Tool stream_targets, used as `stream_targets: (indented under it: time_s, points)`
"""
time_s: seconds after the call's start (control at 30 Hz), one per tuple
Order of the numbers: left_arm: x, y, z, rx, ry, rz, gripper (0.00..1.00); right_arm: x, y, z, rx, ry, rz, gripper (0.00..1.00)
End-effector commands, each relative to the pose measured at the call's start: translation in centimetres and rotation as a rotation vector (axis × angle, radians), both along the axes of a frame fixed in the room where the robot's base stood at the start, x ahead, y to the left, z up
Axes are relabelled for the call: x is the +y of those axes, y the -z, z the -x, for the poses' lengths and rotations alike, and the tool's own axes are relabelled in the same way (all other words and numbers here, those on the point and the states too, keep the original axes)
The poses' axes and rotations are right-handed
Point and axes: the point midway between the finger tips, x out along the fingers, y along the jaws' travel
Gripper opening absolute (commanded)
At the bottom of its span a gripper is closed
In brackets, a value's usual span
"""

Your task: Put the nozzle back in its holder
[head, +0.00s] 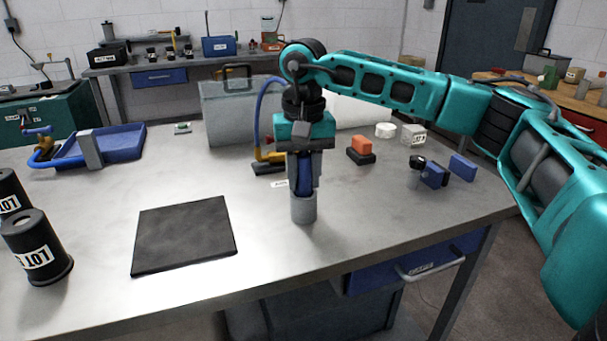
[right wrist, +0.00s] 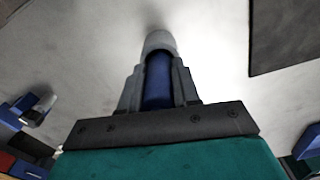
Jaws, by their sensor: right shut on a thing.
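My right gripper (head: 304,185) points straight down over the middle of the table and is shut on a blue cylindrical piece, which looks like the nozzle (head: 304,172). The blue piece also shows between the fingers in the right wrist view (right wrist: 158,80). Its lower end meets a light grey cylinder (head: 303,208), which looks like a cup-shaped holder and also shows in the right wrist view (right wrist: 160,42). The piece looks upright and in line with it. I cannot tell how deep it sits, or whether the cylinder touches the table. My left gripper is not in view.
A black mat (head: 185,235) lies left of the gripper. Black LOT containers (head: 38,258) stand at the left edge. A blue tray (head: 118,145) is at the back left. Behind the gripper are a grey case (head: 225,112) and a blue hose (head: 262,100). Small blue blocks (head: 462,166) lie right.

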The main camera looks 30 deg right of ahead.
Motion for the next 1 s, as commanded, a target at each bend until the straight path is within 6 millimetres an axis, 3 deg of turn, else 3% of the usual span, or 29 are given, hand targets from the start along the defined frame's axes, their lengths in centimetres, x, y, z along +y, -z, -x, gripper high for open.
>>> stream_targets:
  time_s: [0.33, 0.37, 0.6, 0.87, 1.0]
  points:
    - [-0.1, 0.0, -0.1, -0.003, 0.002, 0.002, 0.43, 0.0, 0.4, 0.0, 0.000, 0.000, -0.001, 0.01]
    - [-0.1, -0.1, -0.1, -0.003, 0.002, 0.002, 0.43, 0.0, 0.3, 0.0, 0.000, 0.000, -0.001, 0.33]
    - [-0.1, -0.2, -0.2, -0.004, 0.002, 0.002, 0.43, 0.0, 0.3, 0.0, 0.000, -0.001, 0.000, 0.56]
    - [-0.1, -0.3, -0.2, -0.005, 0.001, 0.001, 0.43, 0.0, 0.1, 0.0, -0.001, -0.001, 0.000, 0.57]
    - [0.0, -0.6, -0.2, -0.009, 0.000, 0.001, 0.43, 0.1, -1.2, -0.1, -0.004, -0.001, -0.001, 0.57]
